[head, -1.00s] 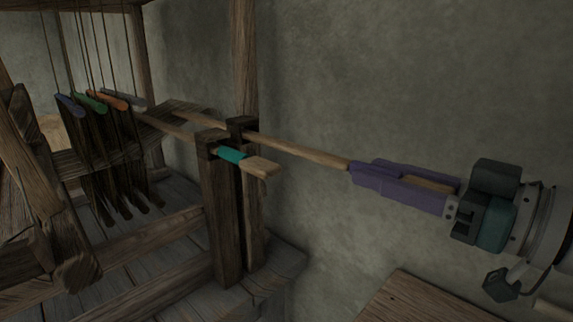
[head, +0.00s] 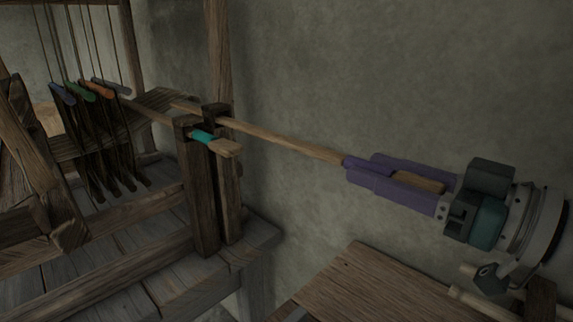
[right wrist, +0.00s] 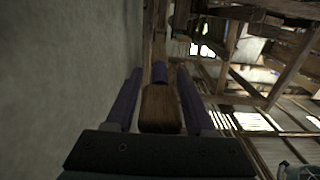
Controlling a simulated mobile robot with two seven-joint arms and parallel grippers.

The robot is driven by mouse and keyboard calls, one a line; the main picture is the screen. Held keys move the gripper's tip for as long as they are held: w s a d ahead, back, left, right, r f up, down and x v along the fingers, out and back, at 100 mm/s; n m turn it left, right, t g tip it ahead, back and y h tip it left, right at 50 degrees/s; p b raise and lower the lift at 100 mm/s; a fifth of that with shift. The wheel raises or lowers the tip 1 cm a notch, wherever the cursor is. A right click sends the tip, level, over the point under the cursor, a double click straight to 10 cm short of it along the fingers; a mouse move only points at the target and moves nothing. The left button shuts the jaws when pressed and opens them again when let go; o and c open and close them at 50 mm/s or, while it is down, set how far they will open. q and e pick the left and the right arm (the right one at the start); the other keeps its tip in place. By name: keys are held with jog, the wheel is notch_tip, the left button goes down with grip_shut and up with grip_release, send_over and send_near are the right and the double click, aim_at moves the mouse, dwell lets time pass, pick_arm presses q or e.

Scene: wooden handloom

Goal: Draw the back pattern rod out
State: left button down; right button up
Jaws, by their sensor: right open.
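The back pattern rod (head: 285,139) is a long pale wooden rod running from the top of the loom's post out to the right. Its block-like end (head: 420,182) lies between the purple fingers of my right gripper (head: 396,178). In the right wrist view the end block (right wrist: 161,108) sits between the two fingers with a gap on each side, so the gripper is open around it. A purple band (right wrist: 159,72) shows just beyond the block. The front rod (head: 225,147), with a teal band, sticks only a little out of the nearer post. My left gripper is out of view.
The dark loom posts (head: 201,200) stand left of centre. Several hanging shafts with coloured tops (head: 88,92) are at the left. A wooden tabletop (head: 365,287) lies below my gripper, with pale rod ends near its right side. A plain wall is behind.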

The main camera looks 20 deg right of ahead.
aim_at(444, 193)
jog(key=p+v, duration=0.2)
jog(key=v, duration=0.6)
jog(key=shift+s+d, duration=0.2)
jog(key=shift+s, duration=0.15)
jog(key=shift+s+d, duration=0.2)
jog(key=shift+s, duration=0.35)
